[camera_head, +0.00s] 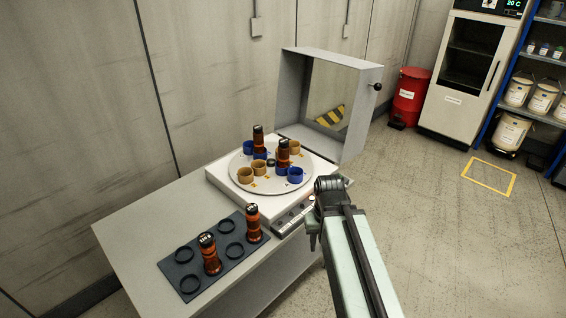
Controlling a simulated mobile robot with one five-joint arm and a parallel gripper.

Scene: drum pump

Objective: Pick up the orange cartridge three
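Two orange-brown cartridges with black caps stand upright on the dark tray: one at its back right (253,225) and one nearer the front (211,255). Two similar cartridges stand on the round plate (242,178) of the white machine: one at the back (258,142) and one to the right (283,155). The cap markings are too small to read, so I cannot tell which is number three. My gripper (313,230) hangs at the end of my arm, right of the tray and in front of the machine. It is apart from every cartridge, and its fingers are not clear.
The dark tray (206,279) has several empty rings. Tan cups (245,175) and blue cups (295,175) stand on the round plate. The machine's grey framed lid (293,85) stands open behind. The grey table (135,225) is bare at left.

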